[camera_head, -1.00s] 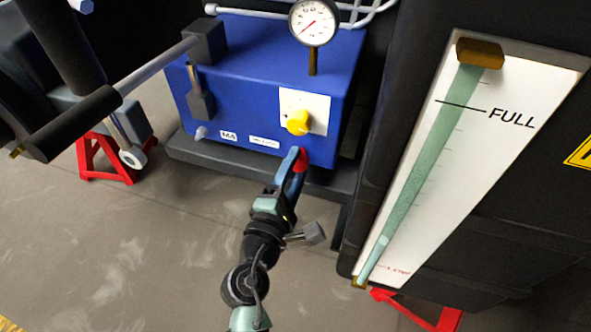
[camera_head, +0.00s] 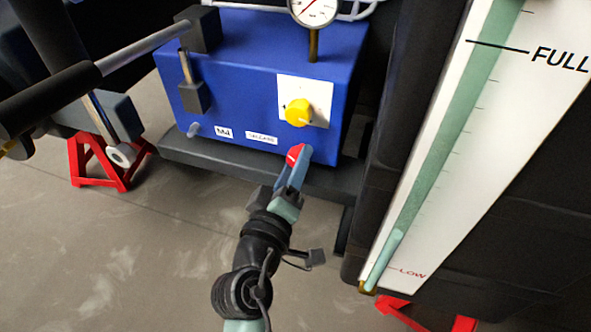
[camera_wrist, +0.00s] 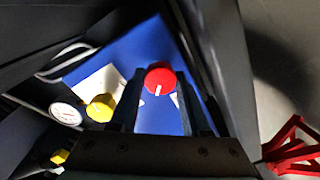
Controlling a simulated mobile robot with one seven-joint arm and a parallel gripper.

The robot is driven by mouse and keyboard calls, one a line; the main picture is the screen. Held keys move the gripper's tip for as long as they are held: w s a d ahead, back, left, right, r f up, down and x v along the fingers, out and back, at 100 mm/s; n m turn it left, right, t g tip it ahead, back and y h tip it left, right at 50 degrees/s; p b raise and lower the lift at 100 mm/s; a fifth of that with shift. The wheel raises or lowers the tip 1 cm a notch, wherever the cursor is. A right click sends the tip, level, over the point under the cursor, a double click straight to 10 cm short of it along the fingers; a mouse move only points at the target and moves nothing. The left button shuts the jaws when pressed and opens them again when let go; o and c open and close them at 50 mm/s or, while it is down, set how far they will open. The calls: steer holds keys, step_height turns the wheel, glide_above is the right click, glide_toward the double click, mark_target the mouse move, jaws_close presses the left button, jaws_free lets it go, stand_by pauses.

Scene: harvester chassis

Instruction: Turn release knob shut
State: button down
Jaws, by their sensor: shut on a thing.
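A round red knob (camera_head: 293,153) with a white pointer line shows at the lower front edge of the blue box (camera_head: 235,90). My gripper (camera_head: 294,165) is shut on this red knob from the near side. In the wrist view the red knob (camera_wrist: 160,77) sits between my two fingers, its white line pointing down toward the palm. A yellow knob (camera_head: 298,112) on a white plate is above my gripper, untouched; it also shows left of the fingers in the wrist view (camera_wrist: 101,107). No label marks either knob as the release knob.
A dial gauge (camera_head: 314,10) stands on top of the box. A lever with a dark grip (camera_head: 50,96) reaches out at left. A tall level gauge (camera_head: 470,140) on a dark body is close at right. Red stands (camera_head: 100,165) are on the floor.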

steer(key=shift+f+m+b, duration=0.15)
steer(key=shift+m+b, duration=2.7)
steer(key=shift+m, duration=1.65)
steer(key=shift+c, duration=1.8)
jaws_free()
steer(key=shift+s, duration=0.15)
steer(key=p+v, duration=0.3)
steer(key=v, duration=0.9)
steer(key=shift+s, duration=0.35)
steer(key=shift+a+p, duration=0.1)
steer(key=shift+p, duration=0.2)
